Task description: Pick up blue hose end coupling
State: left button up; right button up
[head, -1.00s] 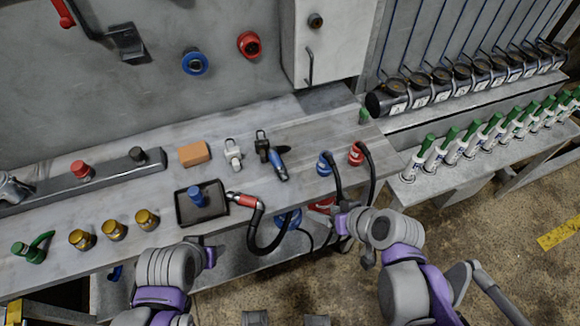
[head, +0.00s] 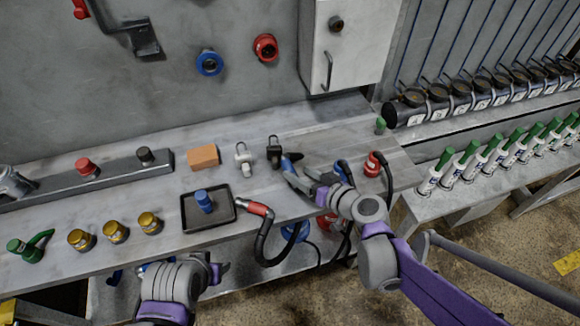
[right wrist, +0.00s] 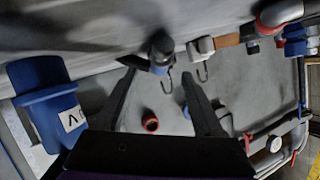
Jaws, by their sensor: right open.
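The blue hose end coupling (head: 343,168) is on the bench's right part, joined to a black hose, and partly hidden behind my right gripper. In the right wrist view a large blue coupling (right wrist: 45,95) with a white label is close at the left, outside my fingers. My right gripper (head: 301,176) is over the bench, left of the coupling, open and empty; its two spread fingers (right wrist: 158,78) show in the right wrist view. My left gripper (head: 218,272) is low at the bench's front edge, and its fingers are unclear.
A red coupling (head: 373,163) with a black hose stands right of the blue one. A black-and-blue tool (head: 289,160) lies near my right fingers. A black tray (head: 222,218) holds a blue piece, with a red-ended hose (head: 258,209) beside it. An orange block (head: 203,157) is behind.

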aim_at(293, 171)
jog(key=x, duration=0.4)
jog(key=shift+a+f, duration=0.15)
jog(key=shift+f, duration=0.1)
jog(key=shift+c, duration=0.3)
grip_shut()
